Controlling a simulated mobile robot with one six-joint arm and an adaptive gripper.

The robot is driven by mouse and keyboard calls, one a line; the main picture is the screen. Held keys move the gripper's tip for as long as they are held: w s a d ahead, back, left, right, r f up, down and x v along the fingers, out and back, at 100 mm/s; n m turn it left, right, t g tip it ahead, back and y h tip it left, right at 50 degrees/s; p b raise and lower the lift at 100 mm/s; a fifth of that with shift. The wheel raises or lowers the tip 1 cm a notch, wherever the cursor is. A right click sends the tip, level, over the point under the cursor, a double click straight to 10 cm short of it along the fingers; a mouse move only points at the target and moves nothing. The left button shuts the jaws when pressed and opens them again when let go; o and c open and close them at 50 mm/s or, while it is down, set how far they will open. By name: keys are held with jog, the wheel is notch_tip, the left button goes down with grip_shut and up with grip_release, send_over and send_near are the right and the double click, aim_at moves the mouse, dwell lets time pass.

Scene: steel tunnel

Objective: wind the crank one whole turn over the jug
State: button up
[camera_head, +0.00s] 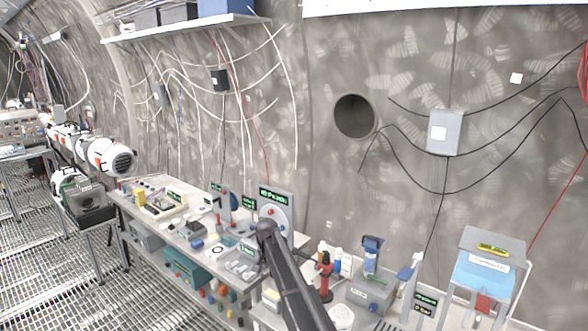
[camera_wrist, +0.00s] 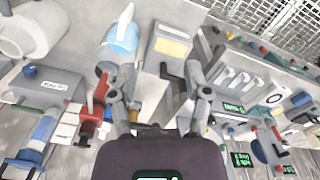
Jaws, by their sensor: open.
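In the wrist view my gripper (camera_wrist: 153,82) is open, its fingers apart with no object held between them. In the head view the end of my arm (camera_head: 268,232) is over the bench, and its fingers cannot be made out. A red upright device (camera_head: 325,275) stands right of my arm; it may carry the crank, but no crank handle is clear. It also shows in the wrist view (camera_wrist: 92,115), left of my left finger. A pale vessel with blue in it (camera_wrist: 122,38), perhaps the jug, lies beyond the left finger, partly hidden by it.
A panel with a white disc (camera_head: 283,203) stands behind my arm's end. A blue device (camera_head: 372,255) and a grey box (camera_head: 371,293) are right of the red device. A white bowl (camera_wrist: 32,28) is at upper left in the wrist view. The bench is crowded.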

jog(key=s+d+f+n+b, duration=0.1)
jog(key=s+d+f+b, duration=0.2)
jog(key=s+d, duration=0.5)
jog(key=s+d+f+n+b, duration=0.1)
jog(key=s+d+f+b, duration=0.2)
jog(key=s+d, duration=0.6)
jog(key=s+d+f+n+b, duration=0.1)
jog(key=s+d+f+b, duration=0.3)
jog(key=s, duration=1.2)
jog(key=d, duration=0.4)
jog(key=shift+s+d, duration=0.3)
jog(key=shift+d, duration=0.1)
